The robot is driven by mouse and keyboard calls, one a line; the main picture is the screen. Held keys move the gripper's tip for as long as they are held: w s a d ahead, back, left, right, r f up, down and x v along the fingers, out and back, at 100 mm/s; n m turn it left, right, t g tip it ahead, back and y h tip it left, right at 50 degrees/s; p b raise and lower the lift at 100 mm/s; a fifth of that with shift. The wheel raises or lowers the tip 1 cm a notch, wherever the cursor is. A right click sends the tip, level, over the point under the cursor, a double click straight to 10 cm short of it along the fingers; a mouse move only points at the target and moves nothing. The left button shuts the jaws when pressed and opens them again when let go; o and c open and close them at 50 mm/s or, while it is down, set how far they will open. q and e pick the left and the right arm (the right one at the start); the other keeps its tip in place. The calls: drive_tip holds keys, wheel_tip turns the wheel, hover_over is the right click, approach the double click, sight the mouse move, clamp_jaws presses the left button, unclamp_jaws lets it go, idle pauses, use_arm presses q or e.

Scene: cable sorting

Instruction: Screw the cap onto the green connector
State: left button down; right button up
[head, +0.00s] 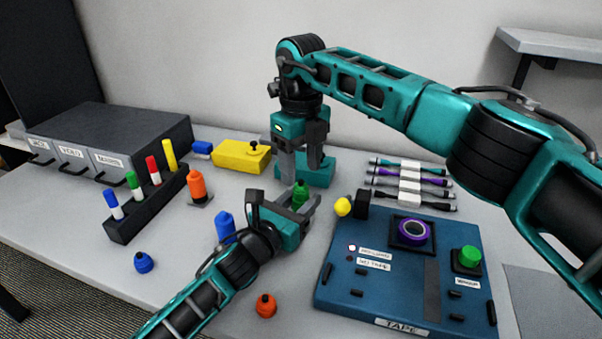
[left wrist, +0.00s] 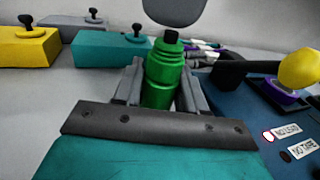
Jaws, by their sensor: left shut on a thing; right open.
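My left gripper (head: 292,206) is shut on the green connector (head: 300,194) and holds it upright. In the left wrist view the green connector (left wrist: 160,88) stands between my grey fingers. A green cap (left wrist: 168,52) with a black tip sits on top of it; I cannot tell how tightly it is seated. My right gripper (head: 302,170) is open, with its fingers pointing down just above the green connector. A dark grey part at the top of the left wrist view may belong to it.
A blue board (head: 345,290) lies on the right with a purple tape roll (head: 413,231) and a green button-like piece (head: 470,256). An orange connector (head: 197,187), blue connector (head: 224,223), blue cap (head: 143,262), orange cap (head: 266,305) and marker rack (head: 135,226) stand to the left and front.

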sight(301, 181)
drive_tip(key=shift+c, duration=0.5)
wheel_tip(301, 181, up, 4)
drive_tip(key=n, duration=0.5)
drive_tip(key=shift+f+n, duration=0.25)
drive_tip(key=shift+n, duration=0.15)
drive_tip(key=shift+f, duration=4.05)
clamp_jaws()
drive_tip(key=m, duration=0.5)
drive_tip(key=shift+o, duration=0.8)
unclamp_jaws()
